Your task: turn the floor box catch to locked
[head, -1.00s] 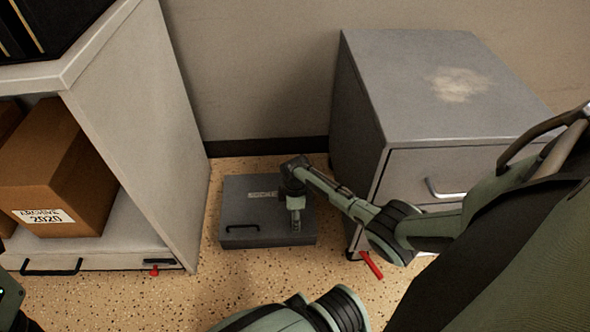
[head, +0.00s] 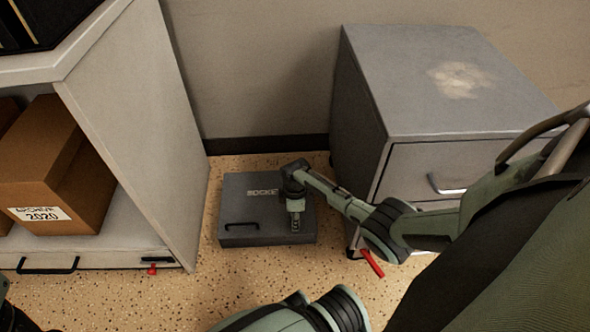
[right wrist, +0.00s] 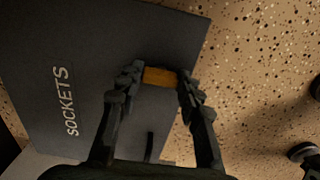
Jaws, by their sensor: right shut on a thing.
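The floor box (head: 262,208) is a flat dark grey box on the speckled floor, between the shelf unit and the grey cabinet. Its lid reads SOCKETS and has a black handle (head: 242,226). In the right wrist view the floor box (right wrist: 105,45) fills the left and middle. The catch (right wrist: 160,77) is an orange-yellow bar near the lid's edge. My right gripper (head: 295,222) points down over the box's right part. In the right wrist view its fingers (right wrist: 160,88) are shut on the catch, one on each side. The catch is hidden in the head view.
A grey cabinet (head: 440,95) with a drawer handle stands close on the right, with a red lever (head: 371,263) low at its front. A shelf unit (head: 140,120) with a cardboard archive box (head: 55,165) stands on the left. Floor in front of the box is clear.

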